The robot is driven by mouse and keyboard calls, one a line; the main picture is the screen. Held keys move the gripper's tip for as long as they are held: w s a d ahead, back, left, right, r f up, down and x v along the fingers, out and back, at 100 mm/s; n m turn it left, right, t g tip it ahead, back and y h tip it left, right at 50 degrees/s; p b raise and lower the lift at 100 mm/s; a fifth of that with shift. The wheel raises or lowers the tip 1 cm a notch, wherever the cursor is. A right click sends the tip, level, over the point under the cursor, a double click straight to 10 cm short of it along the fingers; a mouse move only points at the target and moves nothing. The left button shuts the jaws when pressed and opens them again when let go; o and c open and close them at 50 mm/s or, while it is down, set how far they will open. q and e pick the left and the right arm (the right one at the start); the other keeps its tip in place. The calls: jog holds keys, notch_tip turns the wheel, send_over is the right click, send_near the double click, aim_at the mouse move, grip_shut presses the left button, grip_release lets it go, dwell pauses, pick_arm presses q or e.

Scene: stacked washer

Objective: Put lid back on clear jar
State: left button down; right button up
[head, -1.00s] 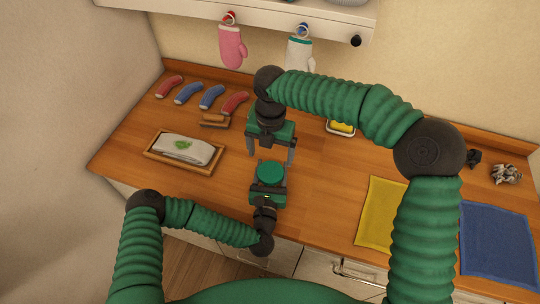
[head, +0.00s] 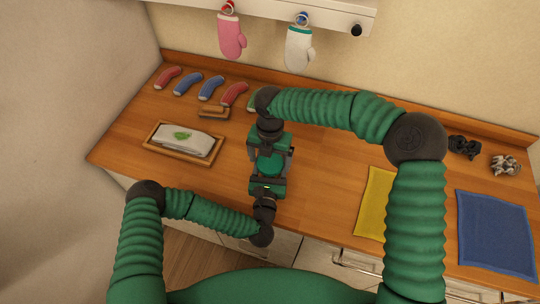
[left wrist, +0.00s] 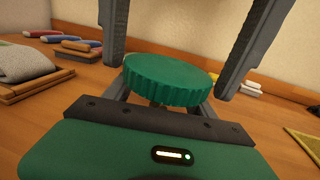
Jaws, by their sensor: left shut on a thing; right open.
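A round green lid with a ridged rim (left wrist: 168,78) lies level in the middle of the left wrist view; part of it shows in the head view (head: 269,163). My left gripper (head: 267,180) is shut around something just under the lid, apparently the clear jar. The jar's body is almost wholly hidden by the lid and fingers. My right gripper (head: 270,157) points down over the lid, open. Its two fingers stand on either side of the lid in the left wrist view, with gaps between them and its rim.
A wooden tray (head: 148,152) with a folded cloth lies to the left. Several red and blue curved items (head: 211,87) and a brown block (head: 214,112) lie behind it. Yellow (head: 375,200) and blue (head: 497,232) cloths lie to the right. Mitts (head: 299,48) hang above the back.

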jog(key=shift+c, duration=0.2)
jog(key=c, duration=1.4)
jog(key=m, duration=0.3)
jog(key=shift+c, duration=0.3)
jog(key=o, duration=1.5)
jog(key=shift+o, duration=0.2)
jog(key=shift+r, duration=2.25)
jog(key=shift+o, duration=0.9)
